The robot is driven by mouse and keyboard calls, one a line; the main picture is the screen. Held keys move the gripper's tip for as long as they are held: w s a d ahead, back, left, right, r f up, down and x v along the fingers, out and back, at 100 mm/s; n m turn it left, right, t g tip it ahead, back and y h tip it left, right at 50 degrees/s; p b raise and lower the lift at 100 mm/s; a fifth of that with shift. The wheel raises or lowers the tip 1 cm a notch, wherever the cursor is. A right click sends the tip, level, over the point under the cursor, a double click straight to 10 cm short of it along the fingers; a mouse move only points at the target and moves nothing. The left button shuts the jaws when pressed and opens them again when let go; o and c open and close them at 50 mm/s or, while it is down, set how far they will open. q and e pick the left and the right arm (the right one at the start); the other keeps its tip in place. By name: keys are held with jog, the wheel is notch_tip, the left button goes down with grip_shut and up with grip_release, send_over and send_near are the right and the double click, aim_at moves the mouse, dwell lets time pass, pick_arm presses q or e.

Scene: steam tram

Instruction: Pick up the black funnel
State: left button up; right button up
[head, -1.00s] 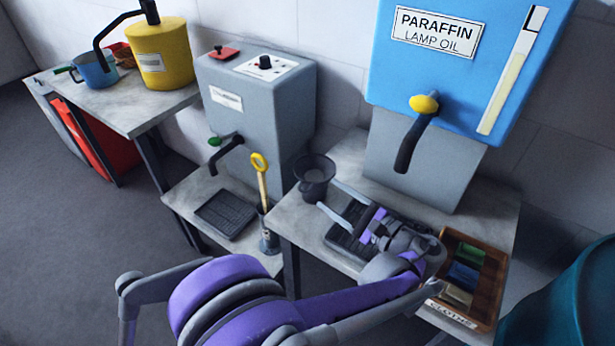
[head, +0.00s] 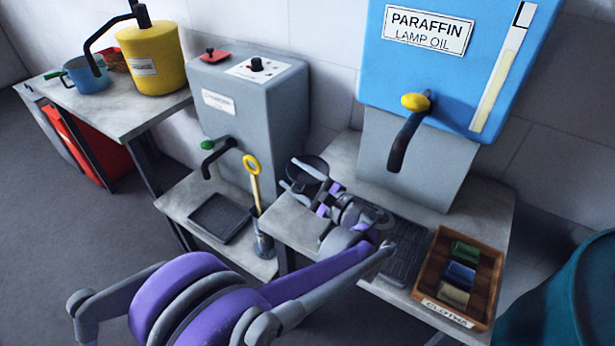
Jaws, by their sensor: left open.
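The black funnel (head: 314,163) stands at the back left corner of the table under the blue paraffin tank. My left gripper (head: 290,173) is open and has reached the funnel from the right. Its upper finger crosses in front of the funnel's mouth, and its lower finger lies along the funnel's near side. The fingers hide part of the funnel, and I cannot tell whether they touch it. My right gripper is not in view.
The blue paraffin tank (head: 440,75) has a black spout above the table. A black drip tray (head: 405,255) and a wooden box of cloths (head: 432,270) are to the right. A yellow-handled tool (head: 254,185) stands close left of the funnel, by a grey dispenser (head: 250,105).

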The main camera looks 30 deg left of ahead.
aim_at(297, 180)
pick_arm(q)
jog(key=shift+c, duration=0.2)
grip_shut()
jog(key=shift+r, duration=0.55)
notch_tip(297, 180, up, 6)
jog(key=shift+d+r+p, duration=0.15)
jog(key=shift+r+p, duration=0.05)
jog(key=shift+p, duration=0.85)
jog(key=p+v, duration=0.1)
jog(key=v, duration=1.6)
jog(key=shift+d+f, duration=0.3)
jog(key=shift+d, duration=0.05)
jog(key=shift+s, duration=0.1)
